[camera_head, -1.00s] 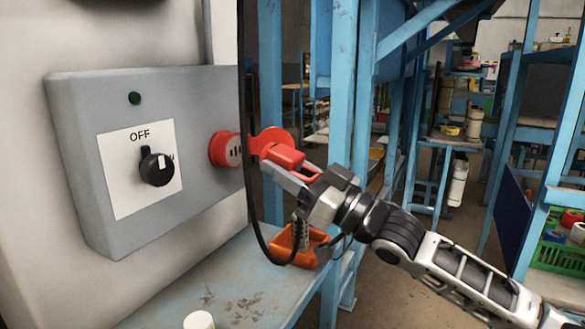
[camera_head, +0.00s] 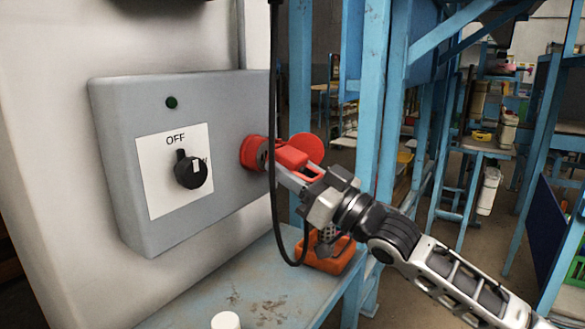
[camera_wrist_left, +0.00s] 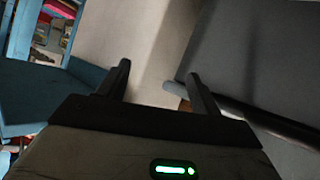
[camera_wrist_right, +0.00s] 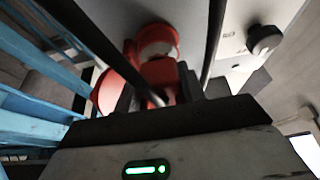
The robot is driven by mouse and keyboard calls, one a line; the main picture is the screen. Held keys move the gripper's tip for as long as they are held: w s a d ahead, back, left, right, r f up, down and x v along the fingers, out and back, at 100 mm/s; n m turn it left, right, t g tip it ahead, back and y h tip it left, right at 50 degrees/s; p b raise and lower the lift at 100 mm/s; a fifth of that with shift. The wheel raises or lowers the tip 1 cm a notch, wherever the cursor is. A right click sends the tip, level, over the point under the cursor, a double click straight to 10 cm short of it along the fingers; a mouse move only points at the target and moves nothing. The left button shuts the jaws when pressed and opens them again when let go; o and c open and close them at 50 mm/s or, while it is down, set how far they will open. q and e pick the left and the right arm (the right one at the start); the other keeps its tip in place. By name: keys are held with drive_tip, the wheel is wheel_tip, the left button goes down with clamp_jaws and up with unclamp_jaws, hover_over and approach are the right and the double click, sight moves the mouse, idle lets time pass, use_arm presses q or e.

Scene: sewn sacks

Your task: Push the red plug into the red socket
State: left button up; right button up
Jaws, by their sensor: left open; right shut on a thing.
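The red socket (camera_head: 247,153) sits on the right side of a grey box (camera_head: 120,160). My right gripper (camera_head: 299,177) is shut on the red plug (camera_head: 291,157), which lies in line with the socket, close in front of it. A grey part shows between them; I cannot tell how far the plug is in. In the right wrist view the plug (camera_wrist_right: 160,75) is between the fingers, right before the socket (camera_wrist_right: 158,40). A round red lid (camera_head: 308,146) is beside the plug. My left gripper (camera_wrist_left: 158,74) is open and empty in its wrist view.
A black cable (camera_head: 275,110) hangs in front of the socket. The box has a black knob (camera_head: 190,172) beside "OFF" and a dark green lamp (camera_head: 172,102). An orange object (camera_head: 328,258) and a white cylinder (camera_head: 226,320) are on the blue bench (camera_head: 262,290).

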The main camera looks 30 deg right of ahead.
use_arm(q)
drive_tip(key=shift+r, duration=0.1)
use_arm(e)
drive_tip(key=shift+r+p, duration=0.15)
drive_tip(key=shift+p, duration=0.25)
drive_tip(key=shift+g+p, duration=0.4)
drive_tip(key=shift+p, duration=0.3)
use_arm(q)
drive_tip(key=shift+a+r+p, duration=0.1)
drive_tip(key=shift+r+p, duration=0.2)
drive_tip(key=shift+r, duration=0.6)
drive_tip(key=shift+p, duration=0.4)
use_arm(e)
drive_tip(key=shift+h, duration=0.3)
drive_tip(key=g+p, duration=0.1)
drive_tip(key=p, duration=0.1)
drive_tip(key=shift+h+p, duration=0.3)
drive_tip(key=shift+g+p, duration=0.4)
drive_tip(key=shift+p, duration=0.5)
use_arm(q)
drive_tip(key=shift+s+a+r+m+g+y, duration=0.3)
drive_tip(key=shift+a+r+m+g, duration=0.15)
drive_tip(key=shift+r, duration=0.2)
use_arm(e)
drive_tip(key=shift+f, duration=0.2)
use_arm(q)
drive_tip(key=shift+w+f, duration=0.1)
use_arm(e)
drive_tip(key=shift+f+g, duration=0.15)
drive_tip(key=shift+g, duration=0.15)
